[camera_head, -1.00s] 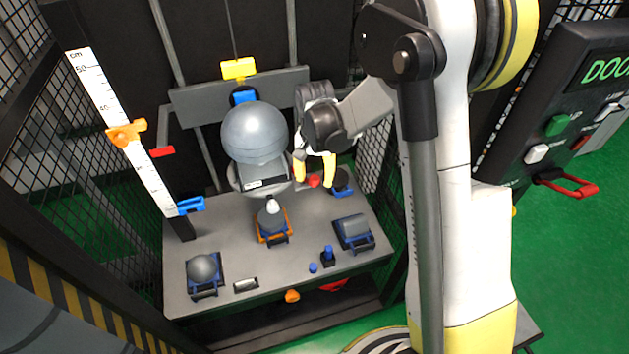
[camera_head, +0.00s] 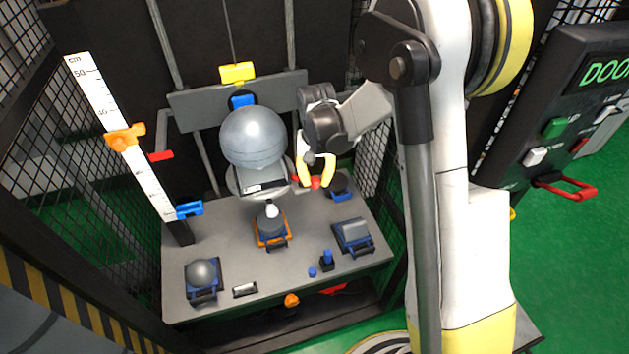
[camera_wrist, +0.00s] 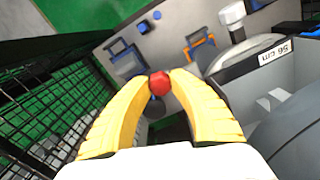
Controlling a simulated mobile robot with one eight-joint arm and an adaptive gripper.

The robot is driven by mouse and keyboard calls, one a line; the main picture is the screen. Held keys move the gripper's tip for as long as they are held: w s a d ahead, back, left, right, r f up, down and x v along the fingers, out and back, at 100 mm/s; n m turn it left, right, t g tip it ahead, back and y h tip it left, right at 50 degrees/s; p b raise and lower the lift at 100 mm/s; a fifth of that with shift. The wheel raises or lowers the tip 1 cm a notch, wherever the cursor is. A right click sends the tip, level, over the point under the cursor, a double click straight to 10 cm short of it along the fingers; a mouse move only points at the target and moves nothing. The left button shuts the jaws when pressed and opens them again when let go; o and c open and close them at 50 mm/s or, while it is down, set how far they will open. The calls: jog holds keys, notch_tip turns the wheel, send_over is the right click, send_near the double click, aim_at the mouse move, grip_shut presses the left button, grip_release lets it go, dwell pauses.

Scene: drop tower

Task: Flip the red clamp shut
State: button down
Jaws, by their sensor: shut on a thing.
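The red clamp's round red knob (camera_wrist: 159,83) sits between my yellow fingertips in the wrist view. In the head view the red clamp (camera_head: 315,183) shows as a small red patch just right of the grey weight carriage. My gripper (camera_head: 316,180) reaches down beside the carriage, its two yellow fingers closed on the knob. The same gripper (camera_wrist: 160,80) fills the lower wrist view, with a fingertip on each side of the knob. The clamp's lever and base are mostly hidden by my fingers, so its angle cannot be told.
The big grey ball (camera_head: 253,135) sits on the carriage close left of my gripper. The grey table (camera_head: 225,255) below carries several blue- and orange-framed blocks. A ruler (camera_head: 118,125) stands left. A control panel (camera_head: 550,115) is right. Mesh walls flank the tower.

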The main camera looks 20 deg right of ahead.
aim_at(316, 179)
jog(key=c, duration=1.1)
grip_release()
notch_tip(316, 179, up, 12)
